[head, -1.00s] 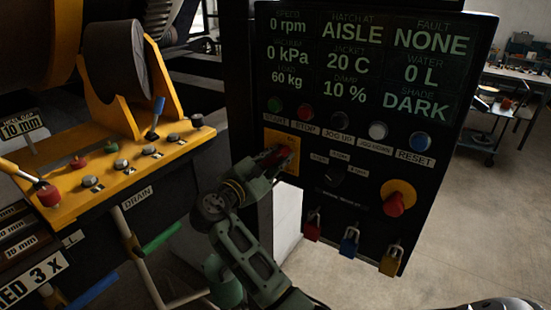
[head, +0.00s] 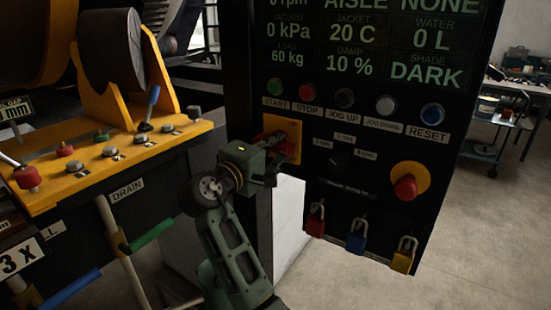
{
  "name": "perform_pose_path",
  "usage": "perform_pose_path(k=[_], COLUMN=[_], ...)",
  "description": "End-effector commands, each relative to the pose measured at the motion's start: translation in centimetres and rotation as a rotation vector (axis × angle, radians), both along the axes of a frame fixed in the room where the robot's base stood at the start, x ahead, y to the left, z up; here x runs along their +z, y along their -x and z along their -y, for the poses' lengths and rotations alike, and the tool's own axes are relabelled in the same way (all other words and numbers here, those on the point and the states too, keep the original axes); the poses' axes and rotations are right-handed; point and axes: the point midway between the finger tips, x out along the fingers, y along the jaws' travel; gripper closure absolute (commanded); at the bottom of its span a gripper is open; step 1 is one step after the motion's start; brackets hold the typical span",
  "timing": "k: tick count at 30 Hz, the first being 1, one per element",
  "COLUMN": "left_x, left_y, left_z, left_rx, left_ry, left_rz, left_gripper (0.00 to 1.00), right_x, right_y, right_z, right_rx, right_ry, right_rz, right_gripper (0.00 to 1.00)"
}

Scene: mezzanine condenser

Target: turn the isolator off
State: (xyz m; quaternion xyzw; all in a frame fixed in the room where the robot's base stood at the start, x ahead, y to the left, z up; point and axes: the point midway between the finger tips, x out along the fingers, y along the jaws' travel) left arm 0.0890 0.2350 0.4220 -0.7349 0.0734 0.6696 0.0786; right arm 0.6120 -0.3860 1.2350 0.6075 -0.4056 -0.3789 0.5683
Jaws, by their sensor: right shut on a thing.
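The isolator is a red handle (head: 284,147) on a yellow plate (head: 295,131) at the left side of the black control panel. My right gripper (head: 272,158) is at the handle and shut on it. The gripper covers much of the handle, so its exact angle is hard to read. The plate's markings are not legible. My left gripper is not in view.
The panel (head: 385,150) has a row of buttons, a red emergency knob (head: 405,187) and hanging red, blue and yellow padlocks (head: 402,255). A yellow machine (head: 100,165) with levers stands close at left. Open floor lies at right.

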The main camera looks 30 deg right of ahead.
Motion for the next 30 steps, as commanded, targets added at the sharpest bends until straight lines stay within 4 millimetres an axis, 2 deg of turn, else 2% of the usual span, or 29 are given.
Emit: perform_pose_path(k=[1,15,21,30], left_x=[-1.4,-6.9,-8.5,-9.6], left_y=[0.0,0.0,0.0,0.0], left_z=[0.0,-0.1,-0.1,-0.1], left_rx=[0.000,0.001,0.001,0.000], left_ry=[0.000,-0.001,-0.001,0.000], left_rz=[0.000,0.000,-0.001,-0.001], left_gripper=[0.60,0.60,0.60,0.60], right_x=[-0.6,-0.9,-0.8,-0.7], right_y=[0.2,0.1,0.0,0.0], right_z=[0.2,0.2,0.2,0.1], right_rx=[-0.008,-0.008,-0.009,-0.010], right_ry=[-0.018,-0.182,-0.232,-0.274], right_rz=[0.048,0.438,0.559,0.656], right_gripper=[1.00,1.00,1.00,1.00])
